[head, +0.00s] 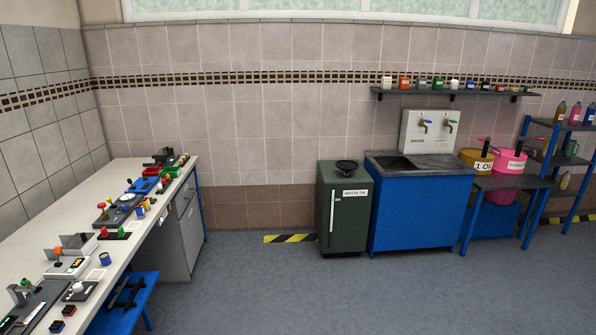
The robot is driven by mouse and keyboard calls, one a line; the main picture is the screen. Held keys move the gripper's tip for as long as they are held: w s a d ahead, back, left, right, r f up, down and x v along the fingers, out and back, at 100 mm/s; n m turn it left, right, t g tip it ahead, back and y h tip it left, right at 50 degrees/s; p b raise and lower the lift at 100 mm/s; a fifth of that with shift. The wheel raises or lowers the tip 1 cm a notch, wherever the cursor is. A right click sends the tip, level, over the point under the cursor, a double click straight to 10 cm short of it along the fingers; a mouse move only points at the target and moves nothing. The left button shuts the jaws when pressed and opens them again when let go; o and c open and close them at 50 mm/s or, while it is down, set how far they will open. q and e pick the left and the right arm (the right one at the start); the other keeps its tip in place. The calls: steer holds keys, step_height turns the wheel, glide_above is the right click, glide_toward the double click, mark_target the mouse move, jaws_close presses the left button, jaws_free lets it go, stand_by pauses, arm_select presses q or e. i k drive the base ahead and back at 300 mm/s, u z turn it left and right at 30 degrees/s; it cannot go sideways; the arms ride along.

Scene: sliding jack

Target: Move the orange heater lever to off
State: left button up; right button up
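On the white workbench (128,252) at the left stands a small pale box (68,268) with an upright lever that has an orange knob (58,251) at its top. This looks like the orange heater lever, but it is small and I cannot read its labels or its setting. Another device (116,212) farther back on the bench carries a reddish-orange knob (101,206). Neither of my grippers is in view, and nothing touches the levers.
A blue stool (127,300) stands against the bench front. A green cabinet (344,210), blue sink unit (424,210), and table (508,182) with yellow and pink drums line the back wall. The floor in the middle (300,290) is clear.

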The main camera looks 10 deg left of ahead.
mark_target(58, 250)
steer(key=i, duration=3.75)
steer(key=u, duration=2.45)
steer(key=i, duration=2)
